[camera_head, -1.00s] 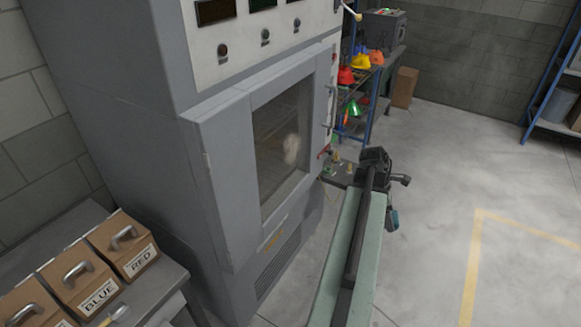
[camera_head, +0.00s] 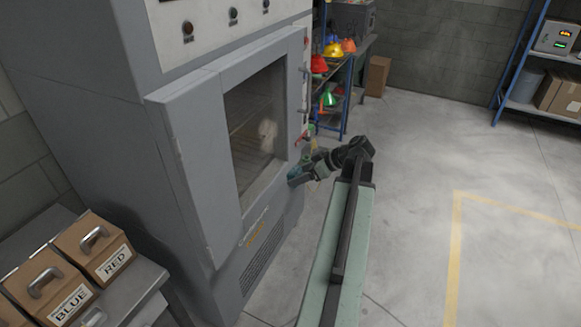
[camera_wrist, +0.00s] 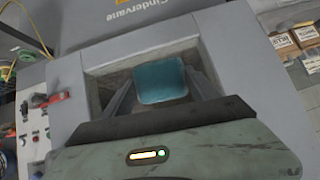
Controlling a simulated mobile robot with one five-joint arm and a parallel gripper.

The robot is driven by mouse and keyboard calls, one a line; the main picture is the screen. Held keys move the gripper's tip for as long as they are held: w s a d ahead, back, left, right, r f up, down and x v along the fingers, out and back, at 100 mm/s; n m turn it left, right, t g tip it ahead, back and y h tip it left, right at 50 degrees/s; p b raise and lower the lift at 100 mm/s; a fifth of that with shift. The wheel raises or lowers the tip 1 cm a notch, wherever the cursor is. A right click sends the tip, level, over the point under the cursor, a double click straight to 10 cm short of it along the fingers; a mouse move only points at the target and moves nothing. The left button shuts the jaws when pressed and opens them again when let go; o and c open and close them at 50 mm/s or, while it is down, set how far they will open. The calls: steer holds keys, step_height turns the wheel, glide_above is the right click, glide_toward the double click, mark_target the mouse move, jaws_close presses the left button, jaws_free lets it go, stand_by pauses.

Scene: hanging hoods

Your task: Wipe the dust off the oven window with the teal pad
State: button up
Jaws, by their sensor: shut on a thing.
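The grey oven (camera_head: 185,150) stands at the left in the head view, its door shut. Its dark window (camera_head: 240,125) bears a pale, whitish patch (camera_head: 267,133) right of the middle. My gripper (camera_head: 297,176) is by the lower right edge of the oven door. It is shut on the teal pad (camera_head: 293,172), which is small and partly hidden there. In the wrist view the teal pad (camera_wrist: 160,80) sits between the two dark fingers, in front of the window (camera_wrist: 110,83). I cannot tell whether the pad touches the door.
Wooden boxes labelled BLUE (camera_head: 49,292) and RED (camera_head: 95,247) stand on a grey bench at lower left. Coloured hard hats (camera_head: 332,50) sit on a blue-framed shelf behind the oven. Floor with a yellow line (camera_head: 455,250) is clear at right.

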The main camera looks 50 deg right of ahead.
steer(key=w+r+t, duration=0.2)
steer(key=r, duration=0.1)
steer(key=w+r+t, duration=0.1)
steer(key=w, duration=0.1)
steer(key=shift+a+r+m+b, duration=0.35)
steer(key=shift+a+m+b, duration=0.05)
steer(key=shift+w+a, duration=0.25)
steer(key=shift+w, duration=0.7)
steer(key=shift+w+a, duration=0.2)
steer(key=shift+w, duration=0.75)
steer(key=shift+w+a, duration=0.25)
steer(key=shift+w, duration=0.7)
steer(key=shift+w+a, duration=0.15)
steer(key=shift+w, duration=0.5)
steer(key=shift+w+a, duration=0.15)
steer(key=shift+w, duration=0.5)
steer(key=shift+d, duration=0.1)
steer(key=shift+w+d, duration=0.15)
steer(key=shift+d, duration=0.65)
steer(key=shift+w+d, duration=0.15)
steer(key=shift+d, duration=0.65)
steer(key=shift+d, duration=0.15)
steer(key=shift+w+d, duration=0.3)
steer(key=shift+d, duration=0.75)
steer(key=shift+w+d, duration=0.3)
steer(key=shift+d, duration=0.75)
steer(key=shift+w+d, duration=0.3)
steer(key=shift+d, duration=0.75)
steer(key=shift+d, duration=0.1)
